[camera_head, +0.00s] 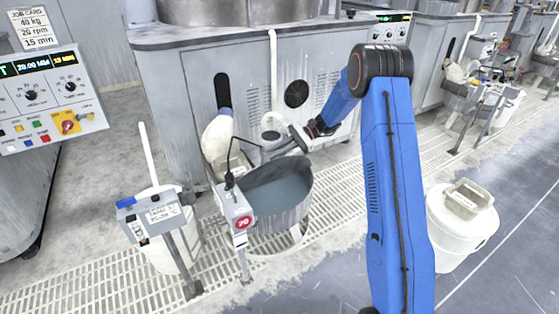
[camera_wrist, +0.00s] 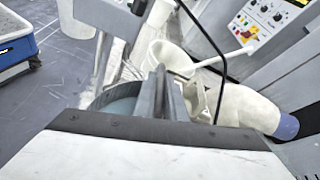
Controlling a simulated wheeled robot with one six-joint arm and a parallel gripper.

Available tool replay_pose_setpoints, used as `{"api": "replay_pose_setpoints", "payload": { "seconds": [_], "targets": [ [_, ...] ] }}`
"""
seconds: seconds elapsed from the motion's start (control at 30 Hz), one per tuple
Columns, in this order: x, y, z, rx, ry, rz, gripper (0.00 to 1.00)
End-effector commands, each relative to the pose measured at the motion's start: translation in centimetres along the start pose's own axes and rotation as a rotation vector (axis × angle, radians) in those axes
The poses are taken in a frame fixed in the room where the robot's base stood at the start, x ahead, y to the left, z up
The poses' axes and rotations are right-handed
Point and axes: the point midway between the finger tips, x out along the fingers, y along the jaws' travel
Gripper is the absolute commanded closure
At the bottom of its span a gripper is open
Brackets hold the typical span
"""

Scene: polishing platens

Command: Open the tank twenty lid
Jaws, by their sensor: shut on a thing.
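Tank twenty (camera_head: 298,238) is a round grey tank with a red number tag (camera_head: 243,222) on a box at its front left. Its mouth is uncovered in large part and grey-green liquid (camera_head: 278,197) shows inside. The liquid also shows at the left of the fingers in the wrist view (camera_wrist: 122,108). My gripper (camera_head: 290,147) reaches over the tank's back rim from the right. In the wrist view its fingers (camera_wrist: 168,95) are close together. It is shut on what seems to be the lid's edge or handle; the lid itself is mostly hidden.
A dark cable arches from the tag box at the tank's rim. A second label box on a post (camera_head: 155,212) stands left. A lidded white bucket (camera_head: 460,235) stands right. The floor at front right is clear.

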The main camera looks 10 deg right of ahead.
Motion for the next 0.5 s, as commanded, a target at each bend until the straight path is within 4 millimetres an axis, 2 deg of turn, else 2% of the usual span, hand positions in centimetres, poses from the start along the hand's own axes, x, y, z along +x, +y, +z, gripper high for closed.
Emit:
{"api": "replay_pose_setpoints", "payload": {
  "seconds": [0.2, 0.5],
  "targets": [
    [0.0, -0.96, -0.05, -0.001, 0.001, 0.0, 1.0],
    [0.0, -1.1, -0.06, 0.0, 0.0, -0.001, 1.0]
  ]
}}
